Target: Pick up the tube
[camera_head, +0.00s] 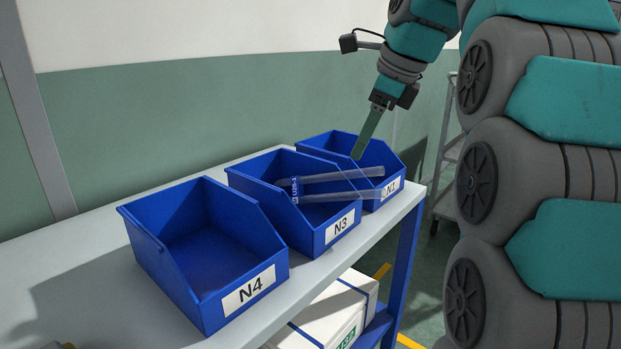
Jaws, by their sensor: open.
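Two clear greyish tubes lie in the blue bin marked N3 (300,228), their right ends reaching toward the bin marked N1. The upper tube (340,175) and the lower tube (335,197) run roughly side by side, slightly apart at the left. Small blue markings show near their left ends. My gripper (360,152) points down and to the left, with its fingertips a little above the upper tube in the picture. It is open and holds nothing. Its fingers overlap in this view, so the gap between them is hidden.
The bin marked N1 (397,160) stands behind N3. The bin marked N4 (160,262) stands at the front left and looks empty. All stand on a pale table (90,270). A white box (335,312) sits below, and a grey rack (447,150) stands behind at right.

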